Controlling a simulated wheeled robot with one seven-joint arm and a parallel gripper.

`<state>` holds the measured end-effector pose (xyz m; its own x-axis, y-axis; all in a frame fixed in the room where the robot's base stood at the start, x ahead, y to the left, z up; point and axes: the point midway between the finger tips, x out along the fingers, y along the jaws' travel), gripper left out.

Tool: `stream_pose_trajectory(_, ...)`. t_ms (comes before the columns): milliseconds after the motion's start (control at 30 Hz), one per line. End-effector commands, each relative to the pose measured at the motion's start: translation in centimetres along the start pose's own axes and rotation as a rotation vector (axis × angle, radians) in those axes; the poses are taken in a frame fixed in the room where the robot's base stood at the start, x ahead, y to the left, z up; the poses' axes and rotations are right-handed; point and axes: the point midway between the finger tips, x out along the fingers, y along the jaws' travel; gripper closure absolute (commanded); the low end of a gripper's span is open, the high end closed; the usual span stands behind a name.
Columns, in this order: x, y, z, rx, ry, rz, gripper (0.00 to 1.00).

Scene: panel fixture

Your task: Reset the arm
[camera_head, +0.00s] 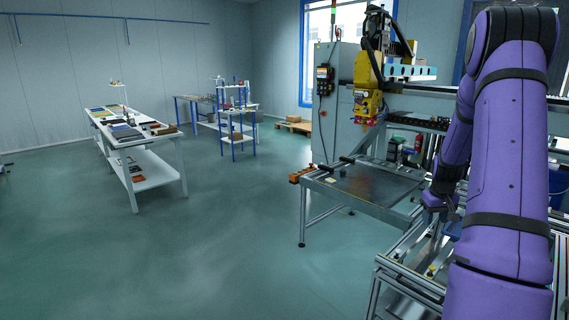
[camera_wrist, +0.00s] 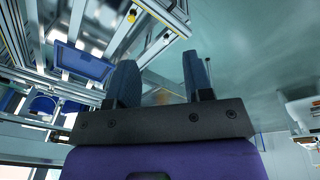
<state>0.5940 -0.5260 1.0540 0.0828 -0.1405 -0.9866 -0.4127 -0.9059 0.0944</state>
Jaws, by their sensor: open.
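My purple arm (camera_head: 510,180) rises along the right side of the head view, bent over the metal frame at the right. My gripper (camera_wrist: 160,75) shows in the wrist view with its two dark fingers apart and nothing between them. In the head view the gripper end is small and partly hidden near the frame by my own arm. In the wrist view a blue panel (camera_wrist: 82,62) lies on the aluminium frame (camera_wrist: 160,45) to the left of the fingers, apart from them.
A metal worktable (camera_head: 365,187) stands left of my arm. A yellow machine head (camera_head: 368,88) hangs behind it, near a grey cabinet (camera_head: 338,105). A white table (camera_head: 155,180) with several items stands far left. The green floor between is clear.

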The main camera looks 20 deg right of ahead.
Motion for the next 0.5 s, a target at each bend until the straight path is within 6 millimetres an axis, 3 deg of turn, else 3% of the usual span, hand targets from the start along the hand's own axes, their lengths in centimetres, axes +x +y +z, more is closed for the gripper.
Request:
stream_pose_trajectory(33,-2.3,-1.9,-0.5,-0.019,0.017,0.003,0.53)
stream_pose_trajectory(233,-10.0,-8.8,-0.4,-0.072,0.066,0.001,0.53)
stream_pose_trajectory(500,-19.0,-17.6,2.8,-0.141,0.133,-0.017,0.53)
